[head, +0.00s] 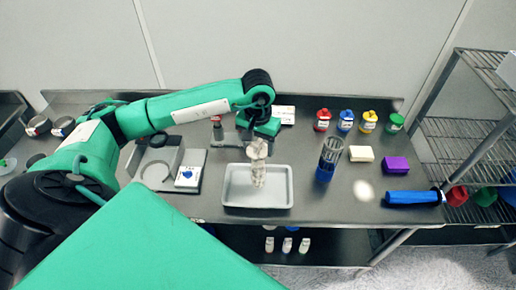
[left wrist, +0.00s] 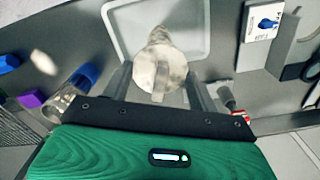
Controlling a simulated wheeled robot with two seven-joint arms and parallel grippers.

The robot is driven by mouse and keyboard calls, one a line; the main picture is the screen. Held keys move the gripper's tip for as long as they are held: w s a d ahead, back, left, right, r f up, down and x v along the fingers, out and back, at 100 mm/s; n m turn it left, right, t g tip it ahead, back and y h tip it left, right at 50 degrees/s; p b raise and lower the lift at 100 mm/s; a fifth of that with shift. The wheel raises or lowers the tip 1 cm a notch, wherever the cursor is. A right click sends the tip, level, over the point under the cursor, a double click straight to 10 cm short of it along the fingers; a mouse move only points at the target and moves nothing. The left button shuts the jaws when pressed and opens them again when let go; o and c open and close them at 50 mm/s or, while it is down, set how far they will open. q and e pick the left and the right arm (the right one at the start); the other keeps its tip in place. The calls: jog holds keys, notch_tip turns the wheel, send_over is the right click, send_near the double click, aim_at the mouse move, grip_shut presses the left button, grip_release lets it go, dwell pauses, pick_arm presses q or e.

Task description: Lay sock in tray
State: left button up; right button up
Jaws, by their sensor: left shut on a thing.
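The sock (head: 258,172) is pale with grey-brown mottling and hangs upright in the head view. My left gripper (head: 257,143) is shut on its upper part, above the tray. The white shallow tray (head: 230,190) lies on the dark bench below it. The sock overlaps the tray's middle in the picture; I cannot tell whether its lower end touches the floor of the tray. The left wrist view shows the sock (left wrist: 160,70) between the fingers, with the tray's rim (left wrist: 113,25) behind it. My right gripper is not in view.
A clear cylinder with a blue base (head: 325,172) stands right of the tray.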

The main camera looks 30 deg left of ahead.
aim_at(258, 152)
pick_arm(q)
notch_tip(258, 152, down, 3)
jog(key=shift+f+p, duration=0.1)
jog(key=shift+p, duration=0.55)
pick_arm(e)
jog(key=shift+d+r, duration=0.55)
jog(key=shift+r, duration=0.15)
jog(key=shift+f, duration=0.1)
pick_arm(q)
jog(key=shift+f+b, duration=0.15)
jog(key=shift+b, duration=0.15)
jog(key=o, duration=1.3)
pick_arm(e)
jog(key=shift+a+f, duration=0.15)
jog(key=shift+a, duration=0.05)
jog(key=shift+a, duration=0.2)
